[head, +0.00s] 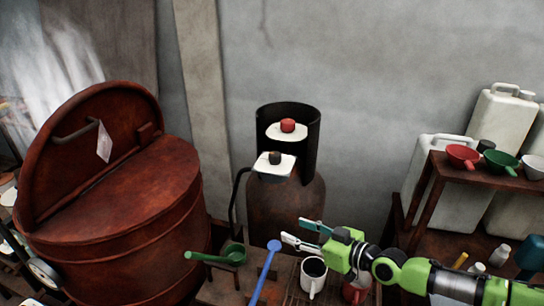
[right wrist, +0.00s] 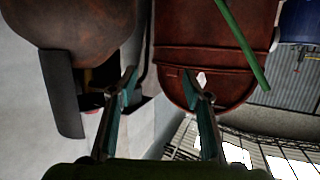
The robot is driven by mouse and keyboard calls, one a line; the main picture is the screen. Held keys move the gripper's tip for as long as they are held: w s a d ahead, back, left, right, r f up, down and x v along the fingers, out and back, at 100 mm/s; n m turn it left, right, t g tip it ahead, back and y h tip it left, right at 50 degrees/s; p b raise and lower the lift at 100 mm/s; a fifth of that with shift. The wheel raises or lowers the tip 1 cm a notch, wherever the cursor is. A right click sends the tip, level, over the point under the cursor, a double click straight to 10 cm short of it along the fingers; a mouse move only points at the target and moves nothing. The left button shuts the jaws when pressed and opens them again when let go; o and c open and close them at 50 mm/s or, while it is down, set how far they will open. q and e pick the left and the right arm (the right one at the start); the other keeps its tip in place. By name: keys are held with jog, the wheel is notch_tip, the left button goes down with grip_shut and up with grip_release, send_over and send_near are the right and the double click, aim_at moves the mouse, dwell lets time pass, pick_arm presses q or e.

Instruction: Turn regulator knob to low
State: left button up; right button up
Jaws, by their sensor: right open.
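A rusty brown gas cylinder (head: 288,212) stands against the wall with a dark open collar (head: 310,140) on top. Inside the collar, a red knob (head: 287,125) sits above a white plate. In front and lower, a small dark knob (head: 275,157), apparently the regulator's, sits on another white plate (head: 266,169); a black hose runs down beside it. My right gripper (head: 293,229) is open and empty, in front of the cylinder and below the knobs. In the right wrist view its open fingers (right wrist: 163,85) show with nothing between them; no knob is recognisable there. My left gripper is not in view.
A large rusty vat (head: 125,215) with its lid raised fills the left. A green ladle (head: 233,255), a blue-handled utensil (head: 266,268) and a white mug (head: 313,273) are near my right gripper. A shelf (head: 425,185) with bowls and white canisters (head: 497,115) stands right.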

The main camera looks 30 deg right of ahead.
aim_at(279, 160)
jog(key=w+d+r+m+t+h, duration=0.1)
jog(key=w+d+r+t, duration=0.15)
jog(key=r, duration=0.35)
jog(key=w+d+r+m+t+h, duration=0.1)
jog(key=w+d+r, duration=0.25)
jog(key=r, duration=0.35)
jog(key=w, duration=0.5)
jog(key=shift+w+a+f+b, duration=0.2)
jog(key=shift+a+b, duration=0.1)
jog(key=shift+b, duration=0.1)
jog(key=shift+w+a+f+p, duration=0.1)
jog(key=shift+w+a+p, duration=0.1)
jog(key=shift+w, duration=1.15)
jog(key=shift+w+a+p, duration=0.15)
jog(key=shift+w, duration=1.2)
jog(key=shift+w+a+f+p, duration=0.1)
jog(key=shift+w+a+p, duration=0.1)
jog(key=shift+w, duration=1.15)
jog(key=shift+r, duration=0.1)
jog(key=c, duration=1.1)
